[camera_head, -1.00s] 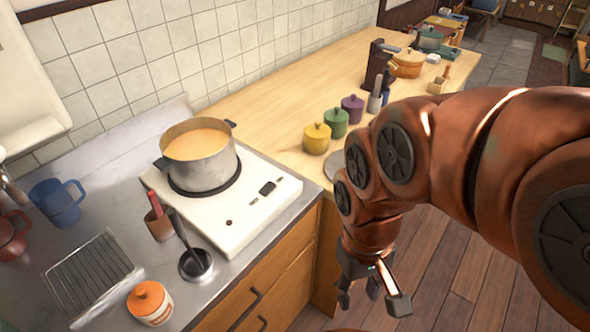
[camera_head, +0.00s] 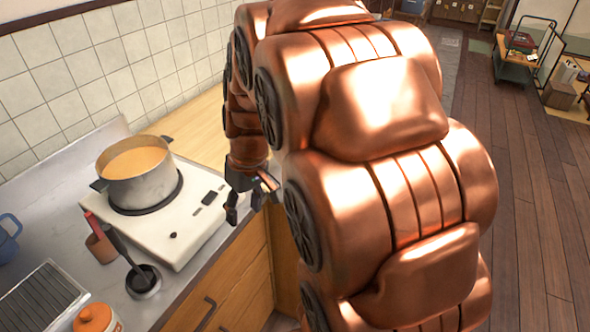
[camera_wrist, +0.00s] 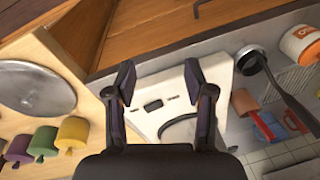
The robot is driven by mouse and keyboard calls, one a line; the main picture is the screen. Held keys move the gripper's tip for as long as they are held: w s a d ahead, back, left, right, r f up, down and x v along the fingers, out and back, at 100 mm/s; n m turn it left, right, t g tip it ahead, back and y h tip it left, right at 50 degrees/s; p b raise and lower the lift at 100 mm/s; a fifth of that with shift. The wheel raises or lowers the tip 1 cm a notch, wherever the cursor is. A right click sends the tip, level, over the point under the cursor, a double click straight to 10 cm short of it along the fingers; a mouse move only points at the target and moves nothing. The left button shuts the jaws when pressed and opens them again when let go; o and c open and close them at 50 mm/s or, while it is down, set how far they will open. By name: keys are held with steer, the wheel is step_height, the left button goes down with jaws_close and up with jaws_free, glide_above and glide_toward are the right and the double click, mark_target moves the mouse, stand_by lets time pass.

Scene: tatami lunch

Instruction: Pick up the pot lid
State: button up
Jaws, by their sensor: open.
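The pot lid, a round grey metal disc (camera_wrist: 37,82), lies on the light wooden counter at the left of the wrist view, only partly in frame. In the head view my arm hides the lid. My gripper (camera_wrist: 159,82) is open and empty, its two fingers apart over the white stove (camera_wrist: 150,112) and the counter's front edge, with the lid off to its left. In the head view my gripper (camera_head: 244,208) hangs at the stove's right side. The metal pot (camera_head: 138,188) holds orange soup and stands uncovered on the stove.
Purple, green and yellow lidded jars (camera_wrist: 44,140) stand close beside the lid.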

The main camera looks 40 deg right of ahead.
steer(key=w+d+f+t, duration=0.1)
steer(key=w+d, duration=0.2)
steer(key=d, duration=0.6)
steer(key=w+d+f+t+h, duration=0.1)
steer(key=w+d, duration=0.2)
steer(key=d, duration=0.7)
steer(key=w+d+f+t, duration=0.1)
steer(key=w+d+f, duration=0.1)
steer(key=d, duration=0.8)
steer(key=shift+w+t, duration=0.3)
steer(key=shift+w, duration=0.25)
steer(key=shift+p+x, duration=1.2)
steer(key=shift+x, duration=2.5)
steer(key=shift+w, duration=0.1)
steer(key=shift+c, duration=0.3)
jaws_close()
steer(key=shift+r, duration=0.1)
